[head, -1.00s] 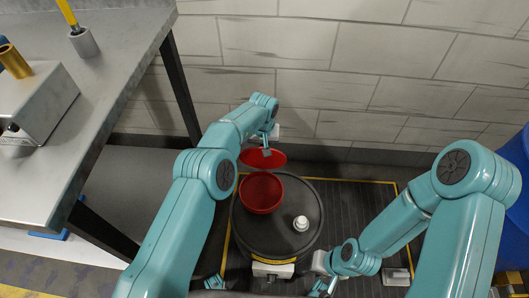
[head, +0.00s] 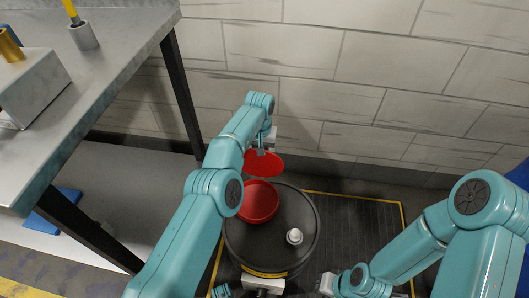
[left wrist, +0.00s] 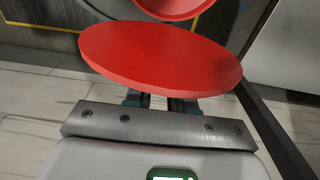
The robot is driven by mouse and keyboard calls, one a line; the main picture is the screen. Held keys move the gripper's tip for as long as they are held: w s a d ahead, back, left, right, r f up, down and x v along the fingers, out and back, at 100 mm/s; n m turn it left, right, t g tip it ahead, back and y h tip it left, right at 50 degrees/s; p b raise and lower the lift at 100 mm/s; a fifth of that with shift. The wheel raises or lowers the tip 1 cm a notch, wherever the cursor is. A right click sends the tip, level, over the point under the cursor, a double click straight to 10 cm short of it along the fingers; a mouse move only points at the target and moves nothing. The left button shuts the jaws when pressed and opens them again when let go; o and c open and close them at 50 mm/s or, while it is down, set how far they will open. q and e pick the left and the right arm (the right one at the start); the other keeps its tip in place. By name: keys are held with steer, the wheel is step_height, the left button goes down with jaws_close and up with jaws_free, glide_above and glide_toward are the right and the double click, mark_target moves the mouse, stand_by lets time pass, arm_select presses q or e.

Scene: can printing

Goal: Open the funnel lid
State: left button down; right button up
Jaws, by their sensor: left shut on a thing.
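The red funnel (head: 258,203) sits on top of a dark drum (head: 265,238), and its bowl is uncovered. Its round red lid (head: 265,163) stands raised and tilted at the funnel's far side. My left gripper (head: 261,151) is at the lid's far edge, shut on it. In the left wrist view the lid (left wrist: 160,58) covers much of the fingers (left wrist: 160,101), and part of the funnel rim (left wrist: 172,12) shows beyond it. My right gripper (head: 327,284) is low, near the drum's right front, apart from the funnel; its fingers are not clear.
A white cap (head: 294,236) sits on the drum top, right of the funnel. A metal table (head: 110,60) stands at the left with a grey box. A pale block wall (head: 350,60) is behind. Dark matting (head: 360,220) with a yellow border lies right of the drum.

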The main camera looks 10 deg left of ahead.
arm_select(q)
steer(key=shift+w, duration=0.1)
stand_by(0.3)
steer(key=c, duration=1)
jaws_free()
steer(key=shift+a, duration=0.1)
steer(key=shift+r+p, duration=0.3)
steer(key=shift+r, duration=0.1)
step_height(320, 180, up, 16)
steer(key=p, duration=0.7)
steer(key=shift+s+f, duration=0.2)
steer(key=shift+s, duration=0.2)
